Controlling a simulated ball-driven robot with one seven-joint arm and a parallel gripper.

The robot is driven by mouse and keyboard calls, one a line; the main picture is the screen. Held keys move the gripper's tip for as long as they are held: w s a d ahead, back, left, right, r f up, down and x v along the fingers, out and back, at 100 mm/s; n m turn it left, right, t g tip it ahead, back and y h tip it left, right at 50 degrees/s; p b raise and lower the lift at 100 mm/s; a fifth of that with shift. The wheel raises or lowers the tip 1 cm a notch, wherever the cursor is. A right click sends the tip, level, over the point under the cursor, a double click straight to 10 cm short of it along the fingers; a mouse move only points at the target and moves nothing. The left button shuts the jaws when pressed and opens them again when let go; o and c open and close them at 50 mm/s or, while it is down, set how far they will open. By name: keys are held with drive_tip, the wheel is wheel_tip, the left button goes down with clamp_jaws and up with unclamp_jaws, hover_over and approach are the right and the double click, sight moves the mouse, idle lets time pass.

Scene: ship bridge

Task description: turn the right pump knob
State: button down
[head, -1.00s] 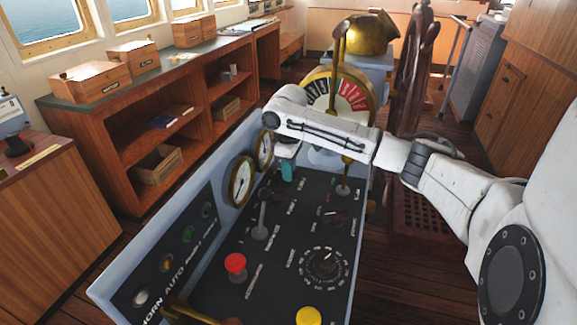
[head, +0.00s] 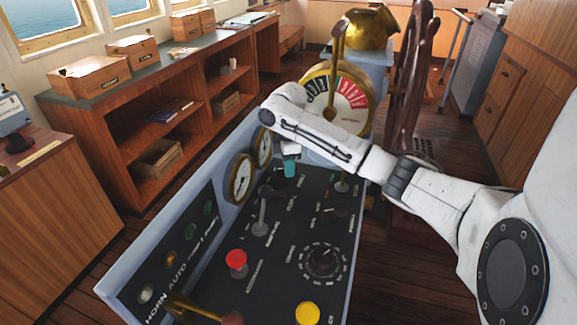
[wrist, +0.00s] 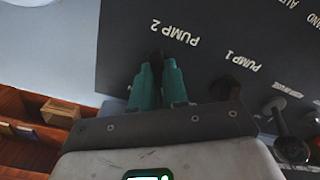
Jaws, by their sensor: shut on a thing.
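My gripper (wrist: 156,66) has two teal fingers, pressed close together in the wrist view. They are closed around a small dark knob (wrist: 156,56) beside the PUMP 2 label, and only its dark end shows between the fingertips. A second dark knob, at PUMP 1 (wrist: 226,86), stands to the right in the wrist view, apart from the fingers. In the head view my gripper (head: 290,168) points down at the far end of the black console panel (head: 215,290). The held knob is hidden there by the fingers and arm.
A grey lever (head: 263,212), red button (head: 236,259), round dial knob (head: 324,262) and yellow button (head: 307,313) are on the panel. Brass gauges (head: 241,180) line its left side. The brass telegraph (head: 337,98) and wooden wheel (head: 408,75) stand beyond.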

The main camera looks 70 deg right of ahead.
drive_tip(key=shift+f, duration=0.1)
drive_tip(key=c, duration=1.1)
unclamp_jaws()
drive_tip(key=shift+c, duration=0.2)
drive_tip(key=shift+r, duration=0.2)
wheel_tip(320, 180, up, 10)
drive_tip(key=shift+r, duration=0.25)
drive_tip(key=shift+r, duration=0.1)
